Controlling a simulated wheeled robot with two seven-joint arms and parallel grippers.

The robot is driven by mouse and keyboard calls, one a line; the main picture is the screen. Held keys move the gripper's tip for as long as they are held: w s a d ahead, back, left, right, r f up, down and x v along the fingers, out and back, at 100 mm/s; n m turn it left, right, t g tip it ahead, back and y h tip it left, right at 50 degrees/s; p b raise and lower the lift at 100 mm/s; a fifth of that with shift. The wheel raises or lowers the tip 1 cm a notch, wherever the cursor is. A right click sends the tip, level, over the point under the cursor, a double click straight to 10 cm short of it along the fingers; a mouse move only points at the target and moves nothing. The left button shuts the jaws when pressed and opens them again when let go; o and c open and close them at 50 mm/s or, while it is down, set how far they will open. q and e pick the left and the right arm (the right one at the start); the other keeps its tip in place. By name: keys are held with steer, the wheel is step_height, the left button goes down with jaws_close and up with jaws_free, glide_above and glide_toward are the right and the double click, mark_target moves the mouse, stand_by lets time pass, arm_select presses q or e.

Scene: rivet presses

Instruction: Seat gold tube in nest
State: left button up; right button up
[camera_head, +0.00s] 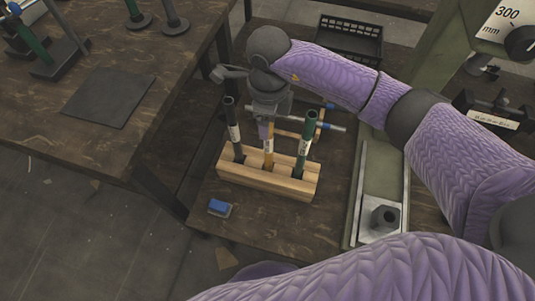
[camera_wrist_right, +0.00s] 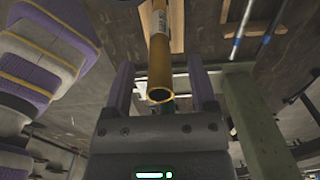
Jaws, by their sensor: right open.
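The gold tube (camera_head: 269,150) stands upright in the middle slot of a wooden rack (camera_head: 262,182), between a black tube (camera_head: 235,135) and a dark green tube (camera_head: 306,145). My right gripper (camera_head: 267,128) is over the gold tube, pointing down, and hides its top. In the right wrist view the gold tube (camera_wrist_right: 159,65) has its open end between the two spread purple fingers of the gripper (camera_wrist_right: 162,82), with gaps on both sides. A dark fitting with a round hole (camera_head: 385,218), possibly the nest, sits on a metal plate at the right. My left gripper is not in view.
The green press frame (camera_head: 425,75) stands on the right, close to my right arm. Metal rods with blue parts (camera_head: 320,122) lie behind the rack. A blue block (camera_head: 219,208) is in front of it. A black crate (camera_head: 350,38) stands at the back.

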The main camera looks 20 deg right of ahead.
mark_target(269, 144)
step_height(269, 144, down, 2)
steer(key=shift+f, duration=0.2)
steer(key=shift+r, duration=0.15)
jaws_close()
stand_by(0.5)
stand_by(0.5)
